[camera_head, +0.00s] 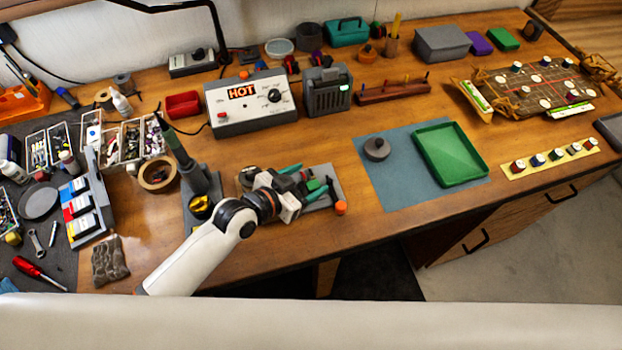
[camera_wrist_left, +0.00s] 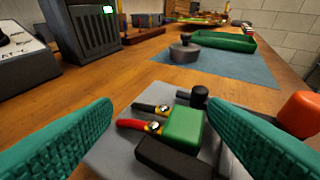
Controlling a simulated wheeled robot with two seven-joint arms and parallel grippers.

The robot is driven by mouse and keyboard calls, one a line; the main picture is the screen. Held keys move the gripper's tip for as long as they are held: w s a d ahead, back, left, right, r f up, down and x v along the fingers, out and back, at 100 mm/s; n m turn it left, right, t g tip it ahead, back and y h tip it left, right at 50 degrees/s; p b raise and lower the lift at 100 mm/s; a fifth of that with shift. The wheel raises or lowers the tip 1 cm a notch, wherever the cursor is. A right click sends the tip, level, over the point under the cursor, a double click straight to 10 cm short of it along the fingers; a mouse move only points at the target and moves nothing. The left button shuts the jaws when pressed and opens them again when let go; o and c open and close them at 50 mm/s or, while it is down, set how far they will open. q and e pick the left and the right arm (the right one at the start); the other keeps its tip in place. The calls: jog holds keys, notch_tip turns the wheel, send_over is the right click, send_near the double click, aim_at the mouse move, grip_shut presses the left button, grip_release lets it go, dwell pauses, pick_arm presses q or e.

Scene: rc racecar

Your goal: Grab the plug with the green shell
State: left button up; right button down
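The plug with the green shell (camera_wrist_left: 184,128) lies on a grey pad (camera_wrist_left: 112,152) in the left wrist view, with a red and a black wire end with gold-coloured contacts at its left side. A black block (camera_wrist_left: 170,158) lies just in front of it. In the head view the green plug (camera_head: 313,184) shows small beside my gripper. My left gripper (camera_head: 305,181) is over the pad, its teal fingers apart. In the left wrist view its fingertips (camera_wrist_left: 160,112) stand on either side of the plug with gaps. My right gripper is in neither view.
An orange knob (camera_head: 341,207) stands at the pad's right edge. A soldering iron stand (camera_head: 205,190) is left of the gripper. The HOT station (camera_head: 250,105) and a grey fan box (camera_head: 327,92) are behind. A blue mat (camera_head: 385,192) with a green tray (camera_head: 450,153) lies right.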

pick_arm(q)
jog(key=c, duration=0.6)
jog(key=shift+r, duration=0.1)
